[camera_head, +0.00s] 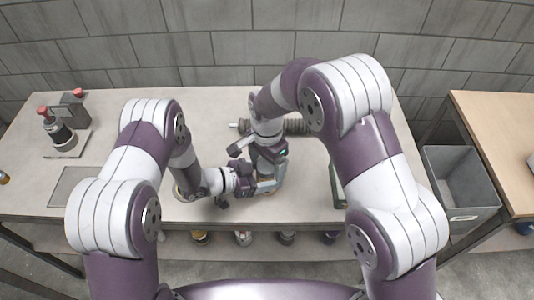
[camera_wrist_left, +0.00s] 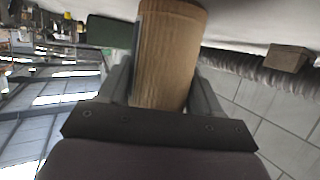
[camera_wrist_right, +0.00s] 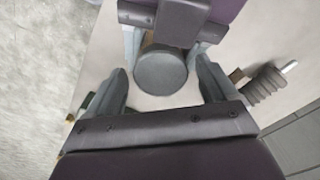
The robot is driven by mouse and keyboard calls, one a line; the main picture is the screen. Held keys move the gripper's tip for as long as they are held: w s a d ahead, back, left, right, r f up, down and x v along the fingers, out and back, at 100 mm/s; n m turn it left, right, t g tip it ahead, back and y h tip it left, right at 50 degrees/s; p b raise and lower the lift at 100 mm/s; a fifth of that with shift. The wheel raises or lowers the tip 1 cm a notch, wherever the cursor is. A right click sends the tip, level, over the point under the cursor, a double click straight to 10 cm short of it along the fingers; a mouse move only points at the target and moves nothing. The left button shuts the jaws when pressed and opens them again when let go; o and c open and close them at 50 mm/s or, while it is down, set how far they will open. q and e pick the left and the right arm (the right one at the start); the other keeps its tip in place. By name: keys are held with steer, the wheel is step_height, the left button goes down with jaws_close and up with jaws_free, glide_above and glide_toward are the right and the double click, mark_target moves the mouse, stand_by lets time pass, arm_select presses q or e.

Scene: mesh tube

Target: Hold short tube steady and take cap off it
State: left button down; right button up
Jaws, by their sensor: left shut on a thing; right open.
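The short tube (camera_wrist_left: 168,45) is a tan-brown cylinder in the left wrist view. My left gripper (camera_wrist_left: 162,80) is shut on it, with one finger on each side. In the right wrist view the round grey cap (camera_wrist_right: 161,73) faces the camera on the tube's end, just in front of the left gripper's fingers. My right gripper (camera_wrist_right: 160,82) is open, with its fingers on either side of the cap and gaps between. In the head view the right gripper (camera_head: 268,183) and left gripper (camera_head: 246,186) meet over the table, and the arms hide the tube.
A ribbed grey hose (camera_head: 297,127) lies behind the grippers on the table (camera_head: 215,110). A green frame (camera_head: 337,187) stands to the right. A grey bin (camera_head: 462,180) is beyond the table's right edge.

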steer(key=c, duration=1.1)
steer(key=n, duration=0.3)
steer(key=shift+c, duration=0.2)
steer(key=o, duration=1.2)
steer(key=shift+r, duration=0.1)
